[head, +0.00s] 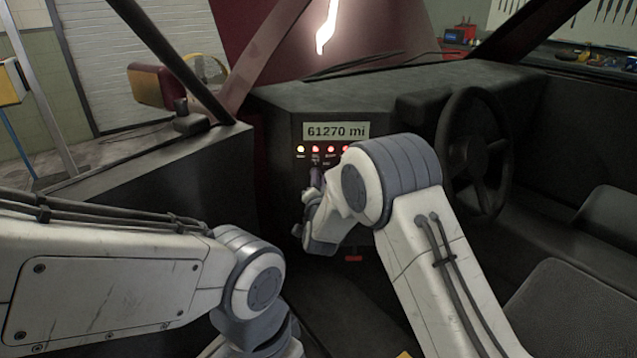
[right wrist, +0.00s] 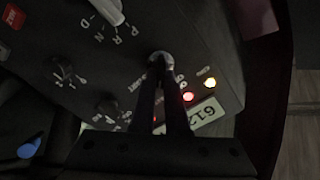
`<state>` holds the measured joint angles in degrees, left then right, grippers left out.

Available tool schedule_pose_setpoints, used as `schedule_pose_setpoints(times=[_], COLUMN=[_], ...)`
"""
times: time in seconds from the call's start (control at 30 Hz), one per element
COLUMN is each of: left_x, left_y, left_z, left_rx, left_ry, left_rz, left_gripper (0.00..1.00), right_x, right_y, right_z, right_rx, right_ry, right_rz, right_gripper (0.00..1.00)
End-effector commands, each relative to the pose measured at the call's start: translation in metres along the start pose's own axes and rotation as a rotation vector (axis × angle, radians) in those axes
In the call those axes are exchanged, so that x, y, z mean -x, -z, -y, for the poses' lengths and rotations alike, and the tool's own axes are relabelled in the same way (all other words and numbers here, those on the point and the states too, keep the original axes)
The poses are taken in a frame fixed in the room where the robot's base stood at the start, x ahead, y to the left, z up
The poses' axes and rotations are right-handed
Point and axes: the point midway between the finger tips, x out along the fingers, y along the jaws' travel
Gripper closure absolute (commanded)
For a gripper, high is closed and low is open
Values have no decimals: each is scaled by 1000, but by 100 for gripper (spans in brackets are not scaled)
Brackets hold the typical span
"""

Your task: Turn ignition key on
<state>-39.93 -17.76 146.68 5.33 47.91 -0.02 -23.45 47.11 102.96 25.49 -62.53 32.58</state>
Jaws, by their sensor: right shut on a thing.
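The ignition key (right wrist: 160,60) is a small grey piece on the dark dashboard panel (right wrist: 135,65). In the right wrist view my right gripper (right wrist: 161,72) reaches down to it, with its two dark fingers converging on it and shut on it. The fingers hide part of the key, so I cannot tell its angle. In the head view my right gripper (head: 316,182) is at the panel, just below a row of warning lights (head: 315,149). The key is hidden there. My left arm comes in from the left, but its gripper is out of frame.
A display (head: 336,131) above the lights reads 61270 mi. The leftmost light is yellow and others are red. A white-handled lever (right wrist: 108,12) beside P, R, N, D letters and dark knobs (right wrist: 62,70) are nearby. The steering wheel (head: 476,150) stands to the right.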

Motion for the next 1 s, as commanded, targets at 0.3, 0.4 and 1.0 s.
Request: schedule_pose_setpoints(times=[0.3, 0.4, 1.0], left_x=[0, 0, -2], left_y=[0, 0, 0], left_z=[0, 0, 0], left_rx=[0, 0, 0], left_ry=[0, 0, 0], left_rz=[0, 0, 0], left_gripper=[50, 50, 50], right_x=[0, 0, 33], right_y=[1, 1, -1], right_z=[0, 0, 0], right_rx=[-2, -2, 1], right_ry=[-1, -1, 0], right_rz=[-1, -1, 3], right_gripper=[100, 61, 58])
